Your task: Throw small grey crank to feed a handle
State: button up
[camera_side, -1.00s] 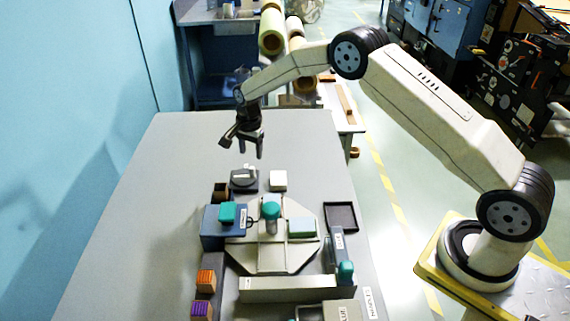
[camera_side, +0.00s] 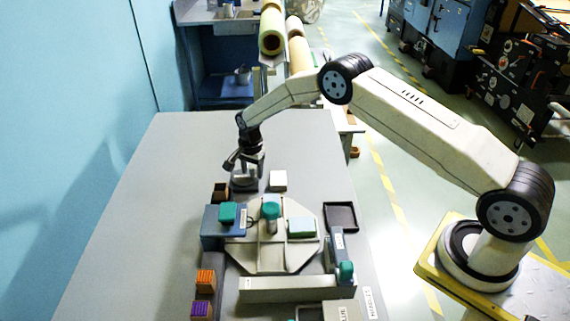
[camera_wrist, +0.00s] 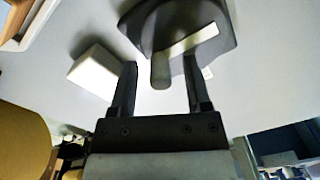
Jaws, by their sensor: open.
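The small grey crank shows in the wrist view as a light grey arm (camera_wrist: 190,42) on a dark rounded base (camera_wrist: 165,14), with its handle (camera_wrist: 160,72) between my fingers. In the side view the dark base (camera_side: 243,186) sits on the table behind the machine, partly hidden by my gripper (camera_side: 248,170). My gripper (camera_wrist: 160,65) is open, one finger on each side of the handle. Gaps show on both sides, so I see no grip on it.
A white block (camera_side: 278,181) stands just right of the crank; it also shows in the wrist view (camera_wrist: 96,72). The octagonal fixture (camera_side: 272,252) with teal knobs and a blue box (camera_side: 212,235) lies in front. The table (camera_side: 150,190) is clear on the left.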

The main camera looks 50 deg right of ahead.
grip_shut()
